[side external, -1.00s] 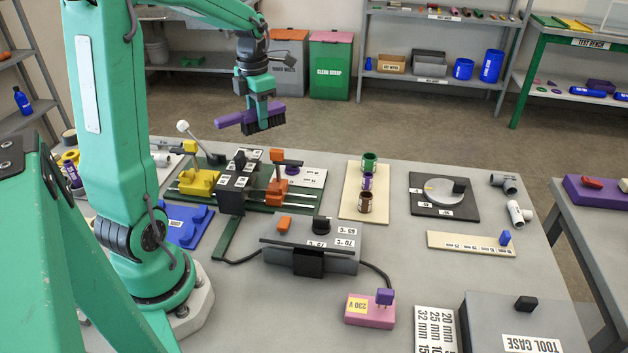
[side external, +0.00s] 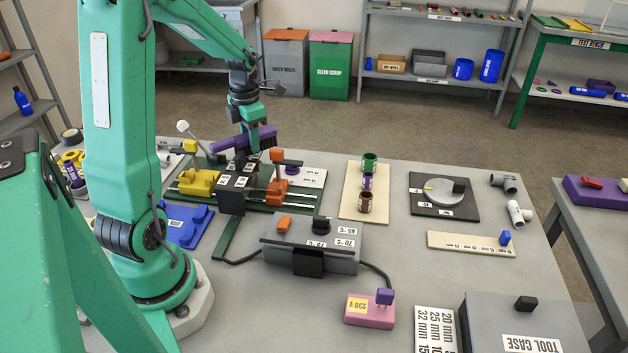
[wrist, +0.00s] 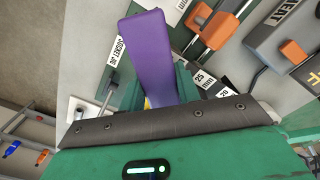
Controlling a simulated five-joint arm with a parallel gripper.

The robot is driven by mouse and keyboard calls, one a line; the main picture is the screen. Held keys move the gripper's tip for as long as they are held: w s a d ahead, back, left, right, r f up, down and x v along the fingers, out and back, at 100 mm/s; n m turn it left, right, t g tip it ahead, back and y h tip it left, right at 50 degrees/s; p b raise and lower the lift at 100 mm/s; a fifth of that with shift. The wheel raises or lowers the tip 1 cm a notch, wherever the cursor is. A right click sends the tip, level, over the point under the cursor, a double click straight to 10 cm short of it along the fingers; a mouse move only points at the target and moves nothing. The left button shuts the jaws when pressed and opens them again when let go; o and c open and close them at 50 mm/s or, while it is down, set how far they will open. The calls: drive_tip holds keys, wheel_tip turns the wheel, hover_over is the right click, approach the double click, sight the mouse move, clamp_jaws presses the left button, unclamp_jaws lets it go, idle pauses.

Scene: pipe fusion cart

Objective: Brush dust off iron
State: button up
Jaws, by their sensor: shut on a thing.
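My gripper (side external: 254,135) is shut on a purple brush (side external: 229,143) with dark bristles. The brush's long purple handle (wrist: 147,55) also fills the middle of the wrist view. The brush is held roughly level just above a black block with white labels (side external: 232,201), which looks like the iron, between a yellow clamp (side external: 199,183) and an orange clamp (side external: 277,190). The bristles merge with the dark block in the side view, so I cannot tell whether they touch it. No dust can be made out on the block.
A grey control box (side external: 340,246) with cables stands in front of the clamps. A blue fixture (side external: 185,226) lies near my base. A white-knobbed lever (side external: 184,127) rises behind the yellow clamp.

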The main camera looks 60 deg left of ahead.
sight(236, 137)
drive_tip(key=shift+s+a, duration=1.3)
drive_tip(key=shift+s, duration=0.05)
drive_tip(key=shift+w+d, duration=2.15)
drive_tip(key=shift+w, duration=0.05)
wheel_tip(236, 137, up, 8)
drive_tip(key=shift+r, duration=0.15)
drive_tip(key=shift+d+m, duration=0.1)
drive_tip(key=shift+m, duration=0.2)
drive_tip(key=m, duration=2.6)
drive_tip(key=shift+s+d, duration=0.25)
drive_tip(key=shift+d, duration=0.1)
